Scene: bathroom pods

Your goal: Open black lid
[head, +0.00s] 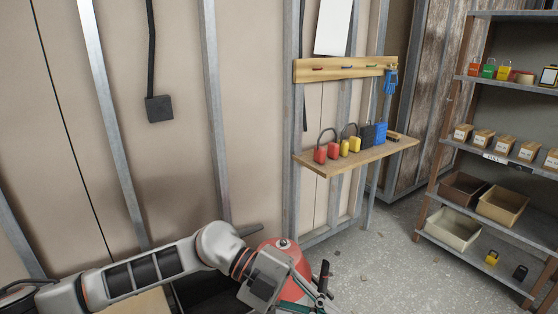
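My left arm comes in from the lower left, and its gripper (318,286) is at the bottom centre, in front of a red rounded object (278,246). Dark finger parts show at its right side, but the spacing of the fingertips is unclear. A black surface (205,291) shows below and behind my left forearm. It is mostly hidden by the arm and cut off by the frame, so I cannot tell whether it is the black lid. My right gripper is not in view.
A wooden wall shelf (340,164) holds red, yellow and dark padlocks and a blue item. A metal rack (480,226) with boxes and bins stands at right. A black wall box (159,108) hangs on a cable.

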